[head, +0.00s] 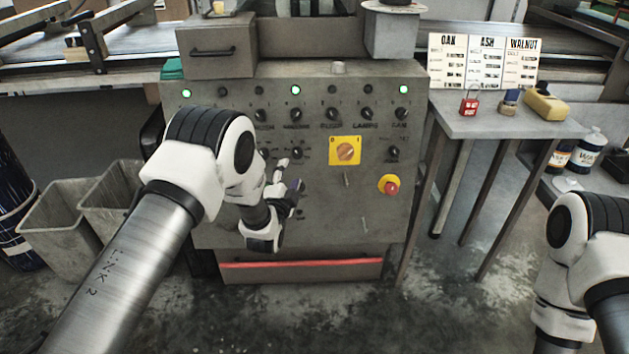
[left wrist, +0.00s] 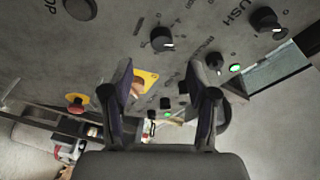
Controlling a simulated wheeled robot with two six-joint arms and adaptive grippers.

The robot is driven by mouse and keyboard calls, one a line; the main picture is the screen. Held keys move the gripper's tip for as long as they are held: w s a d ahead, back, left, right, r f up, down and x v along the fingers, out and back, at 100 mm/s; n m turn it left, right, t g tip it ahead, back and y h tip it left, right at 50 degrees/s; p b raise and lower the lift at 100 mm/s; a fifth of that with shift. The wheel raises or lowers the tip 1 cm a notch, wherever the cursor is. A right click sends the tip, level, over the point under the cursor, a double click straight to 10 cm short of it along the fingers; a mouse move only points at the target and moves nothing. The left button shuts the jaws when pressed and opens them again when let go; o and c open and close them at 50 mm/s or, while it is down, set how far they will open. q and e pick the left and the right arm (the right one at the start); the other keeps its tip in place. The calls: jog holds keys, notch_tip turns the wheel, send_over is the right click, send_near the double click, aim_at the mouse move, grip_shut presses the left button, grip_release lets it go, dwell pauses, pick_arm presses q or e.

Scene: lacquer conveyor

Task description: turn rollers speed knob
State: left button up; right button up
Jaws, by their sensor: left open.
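The grey control panel (head: 330,90) carries rows of black knobs, whose small labels are mostly too blurred for me to pick out the rollers speed knob with certainty. A second-row black knob (head: 296,152) shows just above my left gripper (head: 290,176). That gripper is open and empty close to the panel face, and its arm hides the panel's lower left. In the left wrist view, my left gripper's two fingers (left wrist: 160,78) stand apart, with black knobs (left wrist: 162,38) beyond them. My right arm shows at the right edge, but its gripper is out of view.
A yellow-plated rotary switch (head: 345,151) and a red emergency stop (head: 390,187) sit right of my left gripper. Green lamps (head: 295,90) glow along the top. A side table (head: 480,125) at the right holds a padlock and cards. Grey bins (head: 65,212) stand on the left.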

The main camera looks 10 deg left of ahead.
aim_at(297, 155)
pick_arm(q)
jog(key=w+b, duration=0.1)
jog(key=w, duration=0.5)
jog(key=shift+w+r, duration=0.1)
jog(key=shift+w, duration=0.3)
jog(key=shift+w+r, duration=0.1)
jog(key=shift+w, duration=0.3)
jog(key=shift+a, duration=0.1)
grip_shut()
